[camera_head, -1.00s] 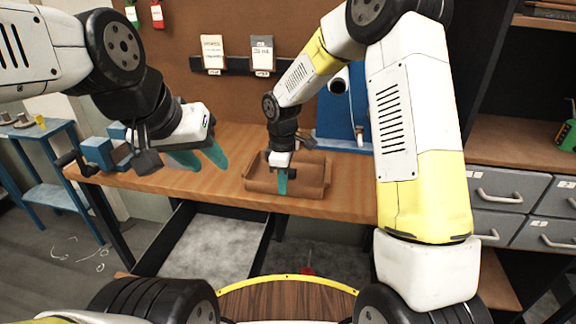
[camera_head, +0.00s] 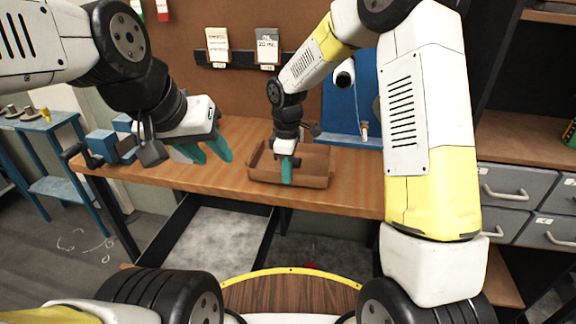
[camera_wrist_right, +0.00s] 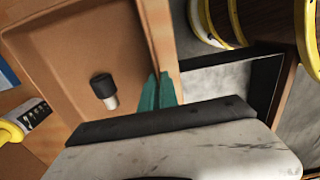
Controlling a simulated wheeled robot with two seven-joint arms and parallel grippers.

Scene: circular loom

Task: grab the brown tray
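The brown tray (camera_head: 318,163) is a shallow open box on the wooden workbench, near its front edge. It also fills the left of the right wrist view (camera_wrist_right: 75,50). My right gripper (camera_head: 287,178) points down at the tray's near wall. In the right wrist view its teal fingers (camera_wrist_right: 159,92) sit close together, one on each side of that wall, and appear shut on it. The tray rests on the bench. My left gripper (camera_head: 215,157) hangs empty left of the tray, its teal fingers apart.
A small black-and-grey cylinder (camera_wrist_right: 104,90) shows over the tray floor in the wrist view. A blue panel (camera_head: 345,105) stands behind the tray. A vise-like blue tool (camera_head: 100,145) is at the bench's left end. Grey drawers (camera_head: 508,190) are at right. Bare bench (camera_head: 150,178) lies left of the tray.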

